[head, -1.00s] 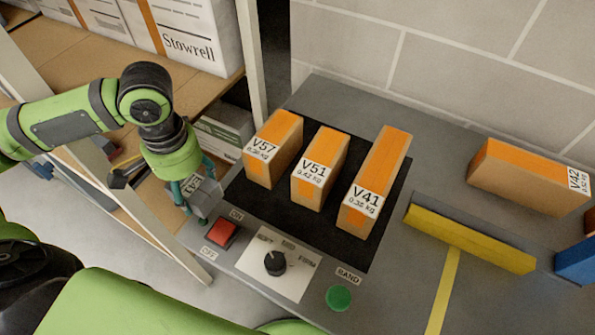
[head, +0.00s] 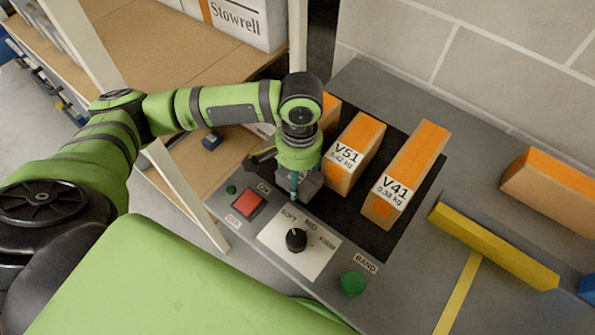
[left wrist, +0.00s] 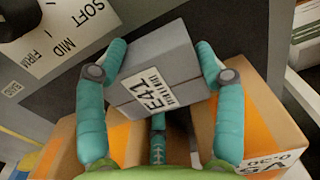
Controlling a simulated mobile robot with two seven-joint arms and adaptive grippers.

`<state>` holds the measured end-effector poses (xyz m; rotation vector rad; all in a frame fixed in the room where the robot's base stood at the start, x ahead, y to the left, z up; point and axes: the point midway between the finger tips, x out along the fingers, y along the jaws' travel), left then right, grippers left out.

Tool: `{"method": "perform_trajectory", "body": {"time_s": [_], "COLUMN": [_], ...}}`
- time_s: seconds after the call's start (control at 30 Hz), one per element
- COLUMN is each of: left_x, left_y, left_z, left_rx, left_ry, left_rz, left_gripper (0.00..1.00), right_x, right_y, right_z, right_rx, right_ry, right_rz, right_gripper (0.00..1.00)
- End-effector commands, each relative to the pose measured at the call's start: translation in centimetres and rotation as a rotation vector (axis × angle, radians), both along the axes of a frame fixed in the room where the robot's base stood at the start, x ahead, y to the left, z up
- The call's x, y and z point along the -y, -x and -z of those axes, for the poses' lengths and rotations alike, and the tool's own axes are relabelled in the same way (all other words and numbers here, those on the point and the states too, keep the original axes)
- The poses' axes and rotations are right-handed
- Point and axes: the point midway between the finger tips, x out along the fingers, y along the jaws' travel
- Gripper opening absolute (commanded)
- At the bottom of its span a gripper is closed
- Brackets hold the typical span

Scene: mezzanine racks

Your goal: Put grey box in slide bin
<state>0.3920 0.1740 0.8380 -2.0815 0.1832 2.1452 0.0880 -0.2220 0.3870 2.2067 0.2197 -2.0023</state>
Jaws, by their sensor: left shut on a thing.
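The grey box (left wrist: 160,62), labelled E41, is between the teal fingers of my left gripper (left wrist: 158,70) in the left wrist view. The gripper is shut on it, one finger on each side. In the head view the left gripper (head: 303,188) points down with the grey box (head: 314,186) under it. They are in front of the V51 box, above the near edge of the black mat and behind the dial. The gripper partly hides the box. I cannot make out a slide bin for certain. My right gripper is not in view.
Orange-topped boxes V51 (head: 355,153) and V41 (head: 405,174) stand on the black mat; another (head: 327,112) is mostly behind my arm. A red button (head: 249,204), dial (head: 296,240) and green button (head: 353,283) are nearby. A yellow bar (head: 493,245) lies right.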

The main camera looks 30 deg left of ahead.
Motion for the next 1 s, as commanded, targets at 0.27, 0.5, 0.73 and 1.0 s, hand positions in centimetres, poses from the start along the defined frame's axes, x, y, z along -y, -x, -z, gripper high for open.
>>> {"method": "perform_trajectory", "body": {"time_s": [0.27,0.5,0.73,1.0], "left_x": [0.1,0.1,0.1,0.2], "left_y": [-0.1,-0.1,-0.1,-0.3], "left_z": [0.1,0.4,0.3,-3.1], "left_rx": [0.001,0.002,0.002,0.007], "left_ry": [-0.001,0.000,0.000,0.002], "left_rz": [-0.001,-0.001,0.000,0.000], "left_gripper": [0.34,0.79,0.79,0.79], "right_x": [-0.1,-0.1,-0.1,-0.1], "right_y": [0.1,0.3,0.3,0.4], "right_z": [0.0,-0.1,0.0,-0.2], "right_rx": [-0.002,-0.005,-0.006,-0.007], "right_ry": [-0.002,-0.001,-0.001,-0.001], "right_rz": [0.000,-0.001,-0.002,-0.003], "right_gripper": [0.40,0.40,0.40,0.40]}}
